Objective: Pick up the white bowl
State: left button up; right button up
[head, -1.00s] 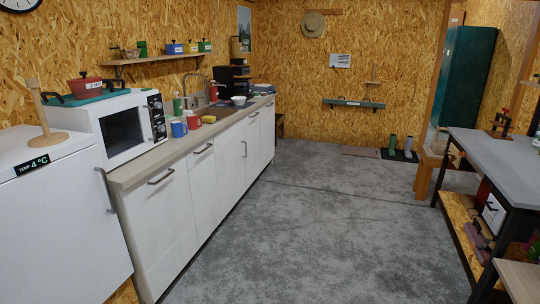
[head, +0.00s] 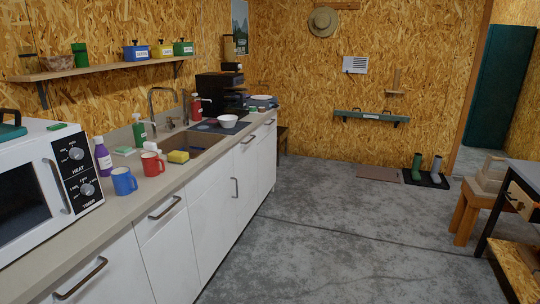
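The white bowl (head: 228,121) stands upright on a dark mat (head: 216,127) on the counter, just past the sink and in front of the black coffee machine. It looks empty, though its inside is small in the view. Neither of my grippers shows in the head view.
The sink (head: 190,148) lies before the bowl. The floor (head: 300,240) right of the cabinets is clear.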

aim_at(228, 122)
jog(key=i+u, duration=0.1)
jog(key=i, duration=0.55)
jog(key=i+l, duration=0.15)
jog(key=i, duration=0.5)
jog(key=i+u, duration=0.15)
jog(key=i, duration=0.5)
